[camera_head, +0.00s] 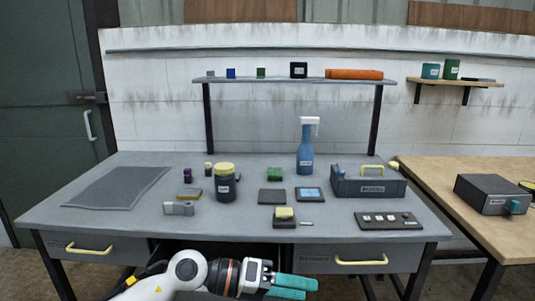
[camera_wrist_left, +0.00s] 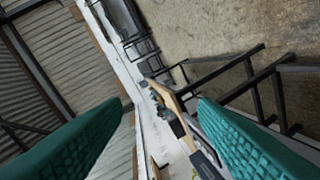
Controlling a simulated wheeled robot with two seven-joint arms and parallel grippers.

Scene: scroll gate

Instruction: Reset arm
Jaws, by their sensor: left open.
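My left arm comes in from the bottom of the head view. Its gripper (camera_head: 296,287) has teal fingers that point right, in front of the table's front edge and below the tabletop. In the left wrist view the two teal fingers (camera_wrist_left: 160,130) stand wide apart with nothing between them. The gripper is open and empty. My right gripper is in neither view.
The grey workbench (camera_head: 240,225) carries a dark jar (camera_head: 225,188), a blue spray bottle (camera_head: 305,155), a grey toolbox (camera_head: 370,188) and a button panel (camera_head: 388,221). Drawers with yellow handles (camera_head: 92,250) front it. A wooden table (camera_head: 455,185) stands at right.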

